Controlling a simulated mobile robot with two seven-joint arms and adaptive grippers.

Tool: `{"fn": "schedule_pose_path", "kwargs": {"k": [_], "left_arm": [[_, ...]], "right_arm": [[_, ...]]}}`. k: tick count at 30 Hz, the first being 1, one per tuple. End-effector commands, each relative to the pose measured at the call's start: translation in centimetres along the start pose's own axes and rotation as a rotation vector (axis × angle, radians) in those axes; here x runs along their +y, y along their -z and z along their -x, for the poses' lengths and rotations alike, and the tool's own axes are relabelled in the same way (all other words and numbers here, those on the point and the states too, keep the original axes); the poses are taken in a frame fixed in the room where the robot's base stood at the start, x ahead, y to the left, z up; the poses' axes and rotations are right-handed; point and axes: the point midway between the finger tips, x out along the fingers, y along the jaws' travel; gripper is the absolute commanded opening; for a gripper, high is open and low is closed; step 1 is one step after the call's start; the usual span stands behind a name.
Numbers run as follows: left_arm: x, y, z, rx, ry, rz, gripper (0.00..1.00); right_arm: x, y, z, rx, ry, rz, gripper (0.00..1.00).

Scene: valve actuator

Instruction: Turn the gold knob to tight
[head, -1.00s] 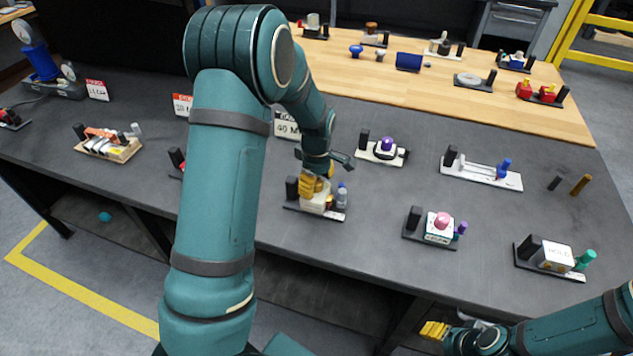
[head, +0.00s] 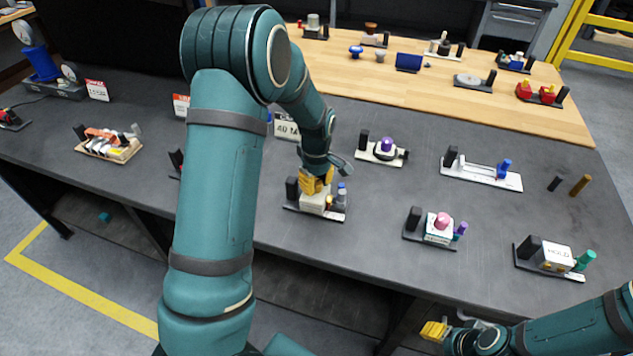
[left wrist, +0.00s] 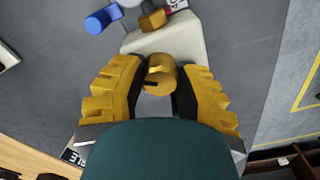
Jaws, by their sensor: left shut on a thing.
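The gold knob (left wrist: 160,70) is a short round gold cylinder with a dark mark, on a cream-white valve block (left wrist: 182,40). In the head view the block (head: 314,203) stands on a dark base near the middle of the bench, and the knob is mostly hidden by my fingers. My left gripper (left wrist: 158,88) comes from above, with its yellow fingers on both sides of the knob, shut on it. It also shows in the head view (head: 316,182). My right gripper (head: 433,331) is low at the front edge, away from the valve; its opening is unclear.
A blue-capped part (left wrist: 98,22) and a smaller gold fitting (left wrist: 152,19) sit beside the block. A pink-knob device (head: 439,228) stands to the right, a purple-knob one (head: 385,150) behind. Bare dark bench lies between them.

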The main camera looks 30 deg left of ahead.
Motion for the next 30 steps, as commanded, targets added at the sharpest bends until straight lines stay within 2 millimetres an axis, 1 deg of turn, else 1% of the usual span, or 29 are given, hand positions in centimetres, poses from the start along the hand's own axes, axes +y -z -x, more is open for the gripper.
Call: {"fn": "schedule_pose_path", "kwargs": {"k": [30], "left_arm": [[-0.01, 0.03, -0.02, 0.0, 0.0, -0.962, 0.0]], "right_arm": [[0.1, -0.13, -0.28, -0.003, 0.0, 0.001, 0.52]]}}
